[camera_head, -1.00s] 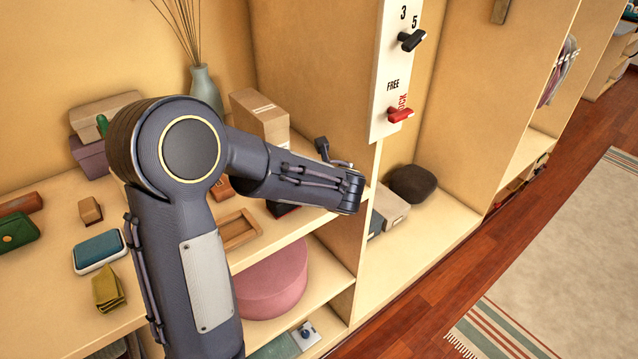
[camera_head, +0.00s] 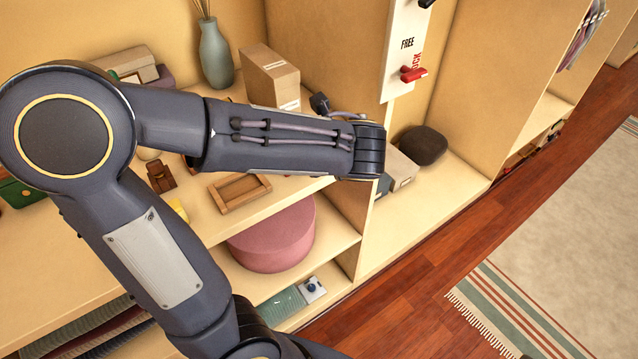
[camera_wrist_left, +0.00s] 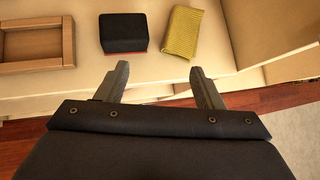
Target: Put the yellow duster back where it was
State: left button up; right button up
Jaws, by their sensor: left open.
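A yellow, ribbed, cloth-like block, which looks like the yellow duster (camera_wrist_left: 184,34), lies on the pale shelf in the left wrist view, right of a black block with a red base (camera_wrist_left: 124,33). My left gripper (camera_wrist_left: 162,82) is open and empty, with its fingertips short of both blocks. In the head view my left forearm and wrist cover that part of the shelf, and the fingers are hidden. A small yellow piece (camera_head: 178,211) shows beside my arm in the head view; I cannot tell what it is. My right gripper is not in view.
A wooden tray (camera_head: 240,194) sits on the shelf, with a cardboard box (camera_head: 270,79) and a grey-green vase (camera_head: 216,54) behind. A pink round box (camera_head: 275,236) is on the shelf below. An upright panel with a red lever (camera_head: 413,74) stands to the right.

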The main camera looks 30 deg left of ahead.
pick_arm(q)
jog(key=s+a+f+n+g+h, duration=0.2)
jog(key=s+f+n+h, duration=0.1)
jog(key=s+n, duration=0.65)
jog(key=s+d+n+t+h, duration=0.1)
jog(key=s+d+n+h, duration=0.6)
jog(key=n, duration=0.9)
jog(key=shift+s+d+r+h, duration=0.35)
jog(key=shift+s+d, duration=0.35)
jog(key=shift+s, duration=0.55)
jog(key=shift+r+n, duration=0.1)
jog(key=shift+n, duration=0.15)
